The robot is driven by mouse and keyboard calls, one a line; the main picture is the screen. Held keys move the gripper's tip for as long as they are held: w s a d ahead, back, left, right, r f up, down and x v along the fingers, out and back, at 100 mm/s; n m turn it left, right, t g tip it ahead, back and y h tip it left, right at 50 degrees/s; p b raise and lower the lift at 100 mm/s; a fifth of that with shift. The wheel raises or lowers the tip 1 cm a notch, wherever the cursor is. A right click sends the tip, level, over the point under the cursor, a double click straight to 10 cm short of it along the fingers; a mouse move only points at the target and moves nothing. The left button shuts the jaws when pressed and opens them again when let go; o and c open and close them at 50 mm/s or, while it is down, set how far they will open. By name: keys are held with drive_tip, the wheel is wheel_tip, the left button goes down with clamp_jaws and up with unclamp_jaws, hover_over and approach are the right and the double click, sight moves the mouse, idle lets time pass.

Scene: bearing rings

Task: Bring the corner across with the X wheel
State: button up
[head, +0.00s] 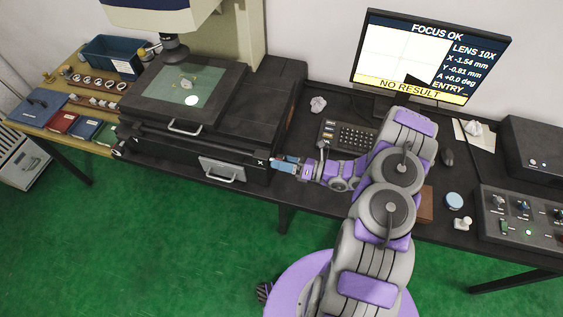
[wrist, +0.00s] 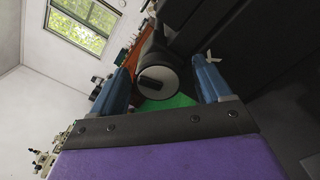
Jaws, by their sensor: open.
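The X wheel (wrist: 158,80) shows in the wrist view as a dark round knob with a pale grey face and a small dark handle. It sits between the two blue fingers of my gripper (wrist: 162,72), which are apart with gaps beside the knob. In the head view my gripper (head: 281,163) is at the right end of the stage front, by the white X mark (head: 261,162); the wheel itself is not clear there. The monitor (head: 418,58) reads X -1.54 mm, Y -0.81 mm and NO RESULT. A dark corner (head: 413,80) shows at the lower right of its pale picture area.
The microscope stage (head: 215,120) has a glass plate with small parts and metal handles in front. A keyboard (head: 347,136) lies behind my gripper. A control box (head: 525,215) stands at right. A side table at left holds rings and a blue bin (head: 112,57).

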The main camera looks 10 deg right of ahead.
drive_tip(key=shift+a, duration=0.1)
drive_tip(key=c, duration=1)
